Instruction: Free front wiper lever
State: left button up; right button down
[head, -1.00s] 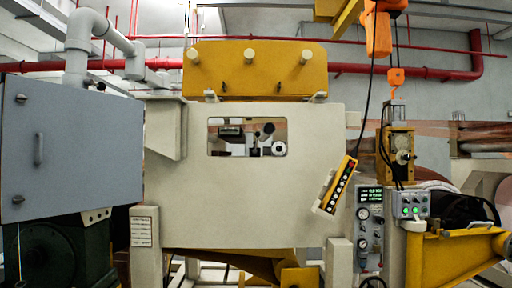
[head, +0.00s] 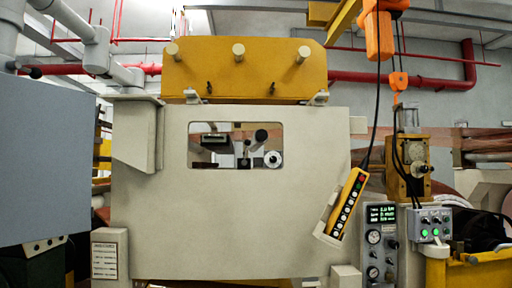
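A large beige machine panel (head: 230,220) stands in front of me. Through its rectangular window I see a dark cylinder end (head: 261,135), a pale round part (head: 272,159) and a small dark upright part (head: 244,158). I cannot tell which part, if any, is the front wiper lever. Neither of my grippers is in view.
A grey cabinet (head: 45,160) stands close on the left. A yellow pendant control (head: 348,203) hangs at the panel's right edge. A gauge panel (head: 381,240), a green-lit button box (head: 429,223) and an orange hoist (head: 378,30) are on the right.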

aim_at(247, 142)
jog(key=i+j, duration=0.1)
jog(key=i, duration=2.65)
jog(key=l+z, duration=0.05)
jog(key=l, duration=0.05)
